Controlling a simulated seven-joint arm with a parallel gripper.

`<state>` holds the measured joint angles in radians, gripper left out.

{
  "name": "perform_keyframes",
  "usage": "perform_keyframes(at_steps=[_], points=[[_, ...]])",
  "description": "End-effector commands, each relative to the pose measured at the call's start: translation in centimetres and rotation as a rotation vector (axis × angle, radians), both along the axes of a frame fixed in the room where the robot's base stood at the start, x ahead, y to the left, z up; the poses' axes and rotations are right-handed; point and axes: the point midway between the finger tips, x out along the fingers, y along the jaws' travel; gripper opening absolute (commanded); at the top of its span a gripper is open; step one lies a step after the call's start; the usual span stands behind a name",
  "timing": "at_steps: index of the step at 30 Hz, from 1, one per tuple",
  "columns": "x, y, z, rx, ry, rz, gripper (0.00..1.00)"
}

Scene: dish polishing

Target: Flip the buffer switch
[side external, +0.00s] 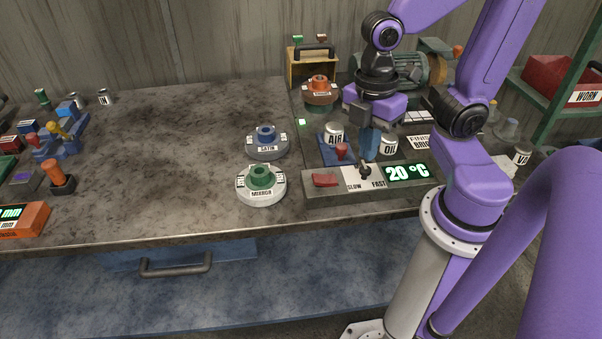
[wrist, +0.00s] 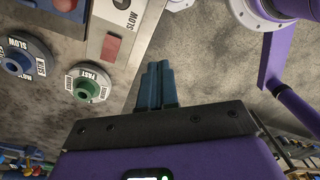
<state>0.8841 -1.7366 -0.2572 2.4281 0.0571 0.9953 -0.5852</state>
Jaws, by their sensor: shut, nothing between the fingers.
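The control panel (side external: 313,198) at the bench's front right carries a red rocker switch (side external: 325,180), a dark knob (side external: 365,171) between SLOW and FAST labels, and a green 20 °C display (side external: 407,173). The red switch also shows in the wrist view (wrist: 111,47). No label names the buffer switch, but this rocker looks like it. I cannot tell whether the tips touch the panel.
Satin (side external: 266,149) and mirror (side external: 262,193) wheels lie left of the panel. An orange-hubbed wheel (side external: 320,101), the AIR can (side external: 334,133) and the OIL can (side external: 389,145) stand behind it. A green motor (side external: 405,68) is at the back. The bench's middle left is clear.

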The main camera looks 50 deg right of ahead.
Motion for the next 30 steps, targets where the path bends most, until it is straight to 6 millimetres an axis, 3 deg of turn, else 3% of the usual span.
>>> perform_keyframes(at_steps=[10,11,14,15,16,23,30], points=[[-3.2,1.2,-0.8,0.005,-0.054,-0.272,0.00],[-3.3,1.2,-0.9,0.006,-0.055,-0.283,0.07],[-3.2,1.3,-0.8,0.008,-0.059,-0.311,0.39],[-3.0,1.3,-0.7,0.007,-0.058,-0.323,0.52],[-2.6,1.4,-0.5,0.007,-0.059,-0.332,0.57],[2.0,1.3,1.5,-0.005,-0.058,-0.444,0.57],[7.0,0.0,3.8,-0.021,-0.052,-0.562,0.57]])
